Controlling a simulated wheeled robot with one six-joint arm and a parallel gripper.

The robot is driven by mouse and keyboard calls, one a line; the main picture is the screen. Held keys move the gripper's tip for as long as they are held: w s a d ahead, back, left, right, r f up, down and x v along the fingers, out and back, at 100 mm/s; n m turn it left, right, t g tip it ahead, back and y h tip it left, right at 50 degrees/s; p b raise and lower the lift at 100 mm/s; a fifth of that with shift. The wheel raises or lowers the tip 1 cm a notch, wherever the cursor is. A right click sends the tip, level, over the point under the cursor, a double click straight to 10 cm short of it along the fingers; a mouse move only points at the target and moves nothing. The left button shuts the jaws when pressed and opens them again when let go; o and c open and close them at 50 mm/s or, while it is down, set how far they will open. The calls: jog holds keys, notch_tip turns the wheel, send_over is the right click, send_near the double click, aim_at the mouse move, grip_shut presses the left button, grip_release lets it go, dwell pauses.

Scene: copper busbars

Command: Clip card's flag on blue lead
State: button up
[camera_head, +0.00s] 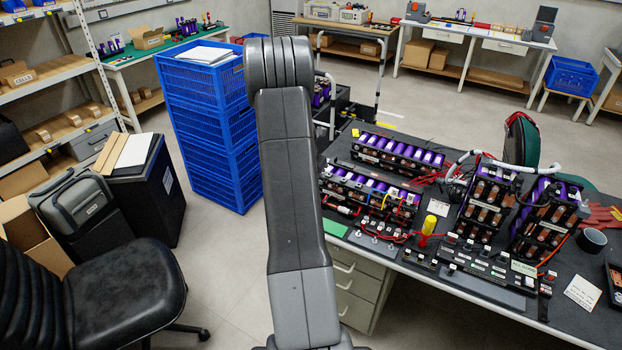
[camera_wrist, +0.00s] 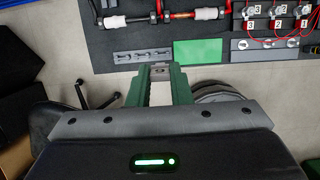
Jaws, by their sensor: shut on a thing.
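My gripper (camera_wrist: 161,77) shows in the wrist view with its two green fingers close together. They are shut on a small grey metal piece (camera_wrist: 160,70) with a dark hole, held in front of the bench edge; I cannot tell if it is a flag. Several small white numbered tags (camera_wrist: 276,28) stand by red leads at the upper right of the wrist view. A small printed card (camera_head: 437,207) lies on the bench, and another (camera_head: 582,292) lies at its right; their print is too small to read. I cannot pick out a blue lead. My arm hides the gripper in the head view.
The dark bench (camera_head: 375,250) carries battery modules (camera_head: 400,150) with purple cells and red leads. A green plate (camera_wrist: 200,52) and a grey slotted strip (camera_wrist: 142,57) lie near its edge. Blue crates (camera_head: 205,130) and a black chair (camera_head: 125,280) stand to the left.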

notch_tip(320, 180, up, 2)
jog(key=shift+r+p, duration=0.1)
jog(key=shift+p, duration=0.3)
jog(key=shift+f, duration=0.2)
jog(key=w+d+p, duration=0.2)
jog(key=w+d, duration=0.1)
jog(key=d, duration=2)
jog(key=shift+w+d, duration=0.15)
jog(key=shift+w, duration=0.05)
jog(key=shift+f+b, duration=1.6)
jog(key=shift+f, duration=1)
jog(key=shift+f+b, duration=0.1)
jog(key=shift+b, duration=0.4)
